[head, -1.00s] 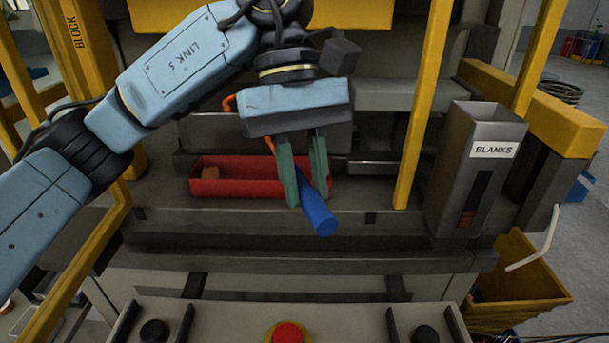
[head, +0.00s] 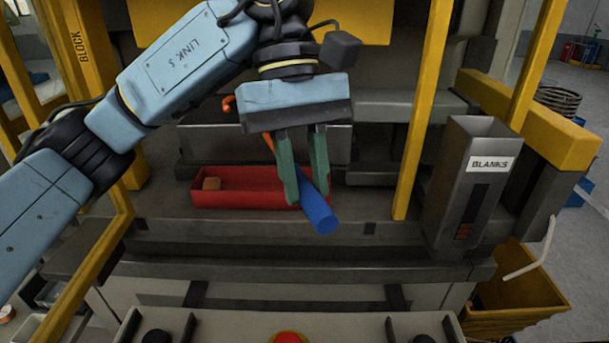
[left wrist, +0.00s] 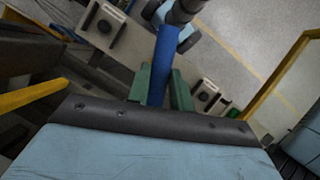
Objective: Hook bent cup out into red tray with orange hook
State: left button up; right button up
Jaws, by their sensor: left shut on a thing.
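My left gripper (head: 303,200) is shut on the blue handle (head: 318,212) of the orange hook (head: 268,141). The orange shaft runs up and left behind the gripper, and a curved orange end shows left of the gripper body. The blue handle also shows between the fingers in the left wrist view (left wrist: 162,62). The red tray (head: 240,200) lies on the ledge just left of and behind the fingers. My right gripper is not in view.
Yellow posts stand left and right (head: 415,120) of the gripper. A grey chute marked BLANKS (head: 475,190) stands at the right, above a yellow bin (head: 520,290). A panel with a red button (head: 288,337) is at the front.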

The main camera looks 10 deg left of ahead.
pick_arm(q)
jog(key=shift+r+p, duration=0.75)
jog(key=shift+r, duration=0.65)
jog(key=shift+s+d, duration=0.2)
jog(key=shift+s, duration=0.5)
jog(key=s+d+b, duration=0.2)
jog(key=s, duration=0.7)
jog(key=s+d+b, duration=0.2)
jog(key=s, duration=0.8)
jog(key=shift+d+r+b, duration=0.25)
jog(key=shift+b, duration=0.1)
jog(key=shift+s, duration=0.15)
